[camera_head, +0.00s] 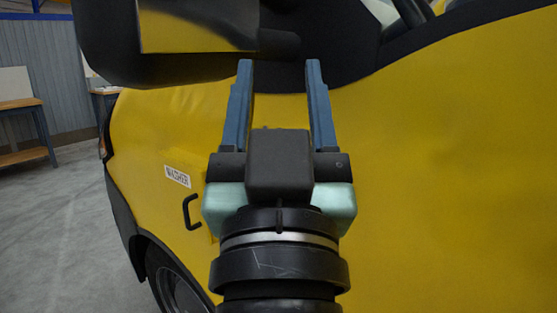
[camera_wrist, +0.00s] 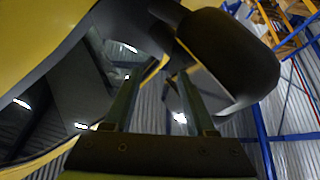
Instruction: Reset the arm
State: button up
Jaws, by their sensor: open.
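My gripper (camera_head: 279,66) points upward in the head view, in front of the yellow vehicle (camera_head: 420,190). Its two blue fingers stand apart with nothing between them. The fingertips appear just below and in front of the vehicle's black side mirror (camera_head: 110,45); the exact gap cannot be told. In the wrist view my gripper (camera_wrist: 158,88) is also open and empty, with the dark mirror housing (camera_wrist: 230,60) just beyond and right of the fingers.
A wheel (camera_head: 178,290) is below. A wooden workbench (camera_head: 24,130) stands far left. Grey floor (camera_head: 65,235) at left is clear.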

jog(key=s+r+t+p, duration=0.1)
jog(key=s+r+p, duration=0.1)
jog(key=r+p, duration=0.7)
jog(key=s+r+t+p, duration=0.1)
jog(key=s+r+p, duration=0.2)
jog(key=r+p, duration=0.6)
notch_tip(320, 180, up, 5)
jog(key=shift+r+t, duration=0.2)
jog(key=shift+t, duration=0.1)
